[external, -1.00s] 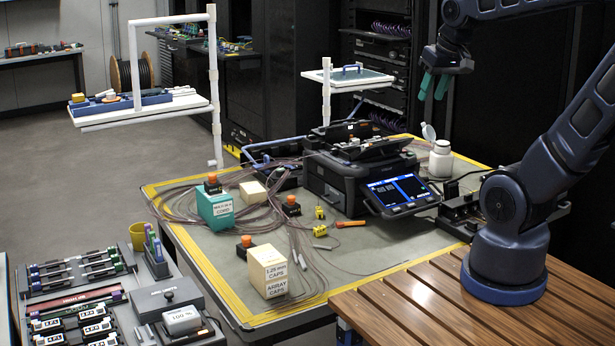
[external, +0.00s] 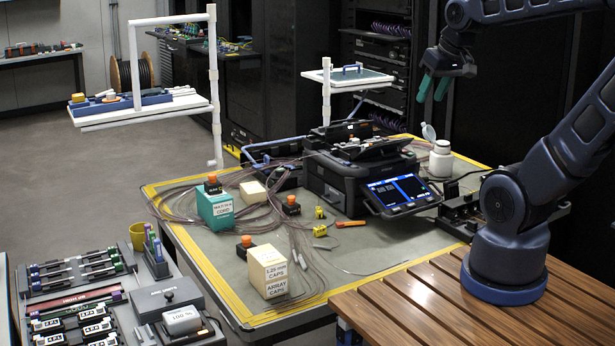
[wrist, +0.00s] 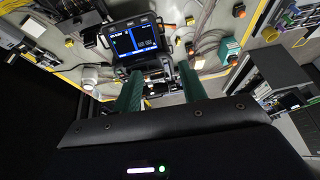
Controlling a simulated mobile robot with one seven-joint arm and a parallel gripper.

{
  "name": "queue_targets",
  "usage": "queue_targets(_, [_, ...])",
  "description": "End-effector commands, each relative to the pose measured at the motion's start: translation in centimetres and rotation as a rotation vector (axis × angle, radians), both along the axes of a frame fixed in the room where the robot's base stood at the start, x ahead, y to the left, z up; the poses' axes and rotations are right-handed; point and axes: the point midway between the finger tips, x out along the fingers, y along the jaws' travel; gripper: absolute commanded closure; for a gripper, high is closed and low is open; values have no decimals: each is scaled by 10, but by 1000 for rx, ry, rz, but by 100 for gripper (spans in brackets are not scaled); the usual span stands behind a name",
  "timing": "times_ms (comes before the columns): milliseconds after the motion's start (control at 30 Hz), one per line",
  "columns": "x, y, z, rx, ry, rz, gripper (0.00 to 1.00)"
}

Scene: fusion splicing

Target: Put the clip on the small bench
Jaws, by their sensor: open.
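My gripper (external: 431,98) is open and empty, with two green fingers pointing down. It hangs high above the back right of the work table, in front of the black rack. In the wrist view its fingers (wrist: 160,72) frame the area by the splicer. Small yellow pieces (external: 319,212) lie on the grey mat, left of the splicer; one may be the clip, but they are too small to tell. I cannot tell for sure which surface is the small bench; a small raised white platform (external: 312,74) with a blue-handled panel stands behind the splicer.
The black splicer (external: 330,180) with its lit screen (external: 398,190) stands mid-table. A white bottle (external: 441,160), labelled boxes (external: 267,272), a teal box (external: 215,208) and loose cables surround it. A white shelf (external: 105,120) stands at the left.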

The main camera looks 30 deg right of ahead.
Motion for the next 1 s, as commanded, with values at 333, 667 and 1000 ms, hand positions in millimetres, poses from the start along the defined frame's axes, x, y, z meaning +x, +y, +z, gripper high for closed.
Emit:
queue_targets(333, [91,51,-37,144,-78,3,58])
queue_targets(667, [162,94,-85,228,-151,-62,58])
queue_targets(1000, [216,127,-151,237,-226,-168,58])
